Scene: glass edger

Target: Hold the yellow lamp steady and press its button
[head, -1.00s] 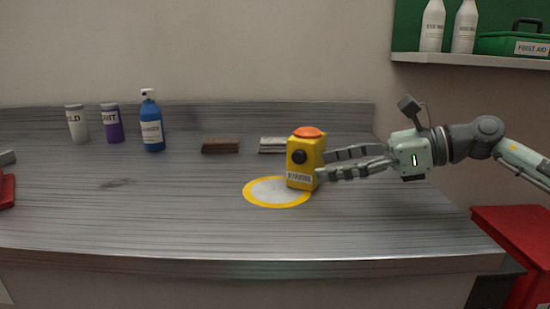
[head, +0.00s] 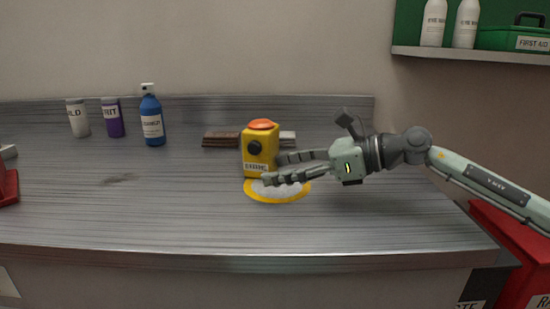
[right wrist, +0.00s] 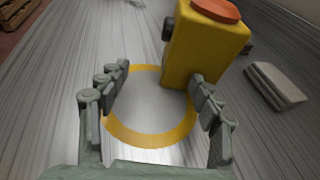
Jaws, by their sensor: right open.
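The yellow lamp (head: 260,152), with an orange button (head: 262,125) on top and a dark round knob on its front, stands upright at the back left edge of the yellow ring mark (head: 300,193). In the right wrist view the lamp (right wrist: 205,52) is ahead and to the right, and the right-hand finger overlaps it. My right gripper (head: 272,169) is open and low over the ring, its fingertips close to the lamp. I cannot tell whether they touch. Nothing is between its fingers. My left gripper is not in view.
A brown block (head: 219,139) and a pale flat block (right wrist: 275,86) lie behind the lamp. A blue pump bottle (head: 152,122), a purple container (head: 113,120) and a white container (head: 78,120) stand at the back left. A red bin (head: 520,262) is at the right. The bench front is clear.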

